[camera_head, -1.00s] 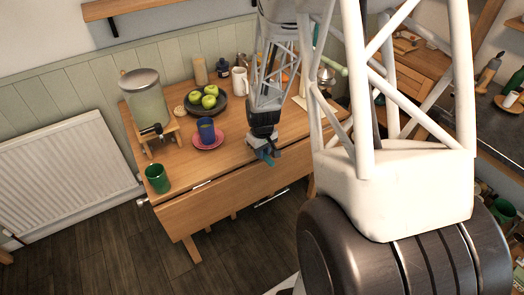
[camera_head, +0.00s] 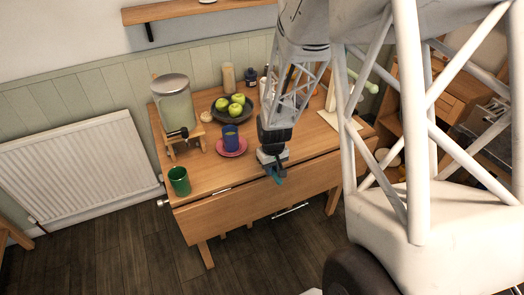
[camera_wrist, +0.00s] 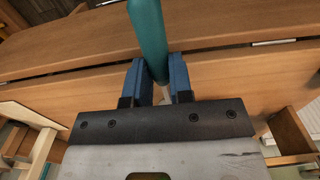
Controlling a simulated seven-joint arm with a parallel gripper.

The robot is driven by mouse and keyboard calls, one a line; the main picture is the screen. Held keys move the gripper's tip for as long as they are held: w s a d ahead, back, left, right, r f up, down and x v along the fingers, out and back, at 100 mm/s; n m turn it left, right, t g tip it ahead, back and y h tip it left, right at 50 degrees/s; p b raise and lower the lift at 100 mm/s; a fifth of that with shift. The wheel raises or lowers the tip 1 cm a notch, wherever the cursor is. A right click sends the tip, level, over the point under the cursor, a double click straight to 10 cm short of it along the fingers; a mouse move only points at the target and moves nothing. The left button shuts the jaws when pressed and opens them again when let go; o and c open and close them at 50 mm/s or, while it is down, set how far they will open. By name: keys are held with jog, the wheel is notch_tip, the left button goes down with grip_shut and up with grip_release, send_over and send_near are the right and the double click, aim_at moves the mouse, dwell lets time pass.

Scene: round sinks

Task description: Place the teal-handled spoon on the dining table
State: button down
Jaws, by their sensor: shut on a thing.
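My gripper (camera_head: 275,168) is over the front edge of the wooden dining table (camera_head: 215,182) in the head view. It is shut on the teal handle of the spoon (camera_head: 278,178), of which only a small teal part shows there. In the wrist view the teal handle of the spoon (camera_wrist: 148,35) stands between the blue fingers of my gripper (camera_wrist: 157,85) and points toward the table top (camera_wrist: 80,45). The rest of the spoon is mostly hidden by the gripper.
On the table are a green cup (camera_head: 179,181), a blue cup (camera_head: 231,135) on a pink saucer (camera_head: 232,151), a drink dispenser (camera_head: 174,105) and a dark bowl of green apples (camera_head: 233,116). Bare wood lies between the green cup and my gripper.

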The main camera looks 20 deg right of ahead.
dwell(0.4)
jog(key=w+d, duration=0.1)
jog(key=w, duration=0.4)
jog(key=w+d+f, duration=0.1)
jog(key=w, duration=0.4)
jog(key=w+d, duration=0.2)
jog(key=w, duration=0.3)
jog(key=shift+w+f, duration=0.25)
jog(key=shift+f, duration=0.1)
jog(key=shift+f, duration=1.65)
jog(key=shift+f, duration=0.15)
jog(key=c, duration=1)
grip_release()
notch_tip(320, 180, up, 12)
jog(key=shift+r, duration=0.15)
